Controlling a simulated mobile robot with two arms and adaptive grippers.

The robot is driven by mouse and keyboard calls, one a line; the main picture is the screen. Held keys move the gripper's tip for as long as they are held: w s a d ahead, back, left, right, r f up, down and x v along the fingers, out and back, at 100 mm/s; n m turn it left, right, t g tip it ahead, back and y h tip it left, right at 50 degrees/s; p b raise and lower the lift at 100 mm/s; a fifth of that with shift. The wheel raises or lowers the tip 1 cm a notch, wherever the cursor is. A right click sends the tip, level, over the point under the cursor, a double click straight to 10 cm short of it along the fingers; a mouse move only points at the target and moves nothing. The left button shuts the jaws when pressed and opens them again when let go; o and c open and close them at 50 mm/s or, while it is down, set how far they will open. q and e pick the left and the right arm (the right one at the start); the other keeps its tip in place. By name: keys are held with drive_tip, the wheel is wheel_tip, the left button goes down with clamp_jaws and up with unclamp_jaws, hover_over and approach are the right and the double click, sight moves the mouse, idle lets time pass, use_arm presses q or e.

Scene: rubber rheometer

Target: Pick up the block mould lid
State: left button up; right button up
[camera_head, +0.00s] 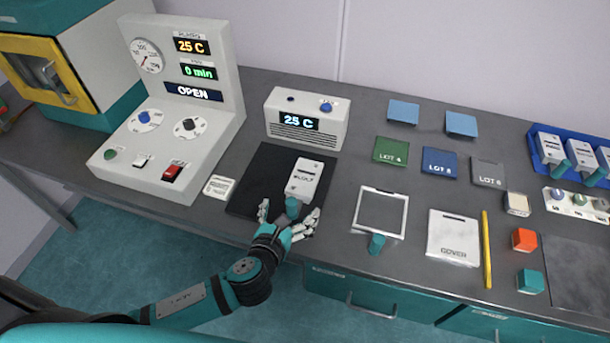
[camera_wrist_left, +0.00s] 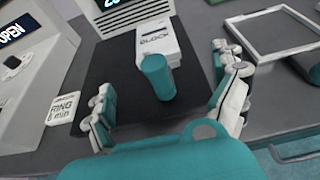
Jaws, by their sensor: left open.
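The block mould lid (camera_head: 305,177) is a white plate lettered "BLOCK" with a teal handle at its near end. It lies on a black mat (camera_head: 266,166) in front of a small "25 C" box. In the left wrist view the lid (camera_wrist_left: 153,38) is in the upper middle, its handle pointing towards me. My left gripper (camera_head: 290,213) is open at the near edge of the mat, one finger on each side of the handle. In the left wrist view there are gaps between the handle and both fingers. My right gripper is not in view.
A white control panel (camera_head: 172,172) reading "OPEN" stands left of the mat, with a "RING 6 min" card (camera_head: 218,187) between. To the right lie a handled frame (camera_head: 363,208), a cover plate (camera_head: 440,247) and a yellow rod (camera_head: 487,250). Coloured lot sheets lie behind.

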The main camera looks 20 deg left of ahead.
use_arm(q)
drive_tip(key=p, duration=0.1)
approach(305, 178)
drive_tip(key=w+f, duration=0.2)
drive_tip(key=f, duration=0.1)
drive_tip(key=shift+w+a+f, duration=0.1)
drive_tip(key=shift+f, duration=0.05)
drive_tip(key=shift+c, duration=1.1)
drive_tip(key=c, duration=1.4)
